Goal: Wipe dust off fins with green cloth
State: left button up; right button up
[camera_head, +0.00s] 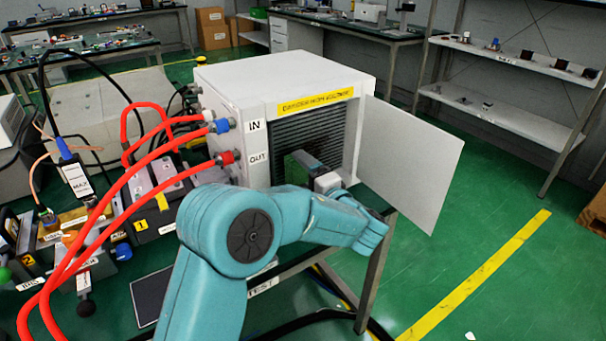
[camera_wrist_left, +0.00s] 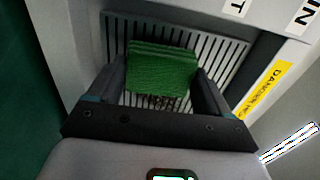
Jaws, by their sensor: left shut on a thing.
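The green cloth (camera_wrist_left: 162,68) is a folded pad between the fingers of my left gripper (camera_wrist_left: 165,85), which is shut on it. In the left wrist view the cloth is in front of the grey fins (camera_wrist_left: 222,60); I cannot tell whether it touches them. Brownish specks of dust (camera_wrist_left: 160,101) show on the fins just below the cloth. In the head view the cloth (camera_head: 302,166) shows at the opening of the white cabinet, beside the dark fins (camera_head: 310,132). My left arm hides the lower part of the opening. My right gripper is not in view.
The white cabinet (camera_head: 270,75) has its door (camera_head: 408,160) swung open to the right. Red hoses (camera_head: 110,200) run into its left side. Several devices crowd the bench at left. A shelf rack (camera_head: 510,100) stands at back right, with clear green floor before it.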

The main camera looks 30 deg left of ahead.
pick_arm(q)
jog(key=shift+x, duration=0.75)
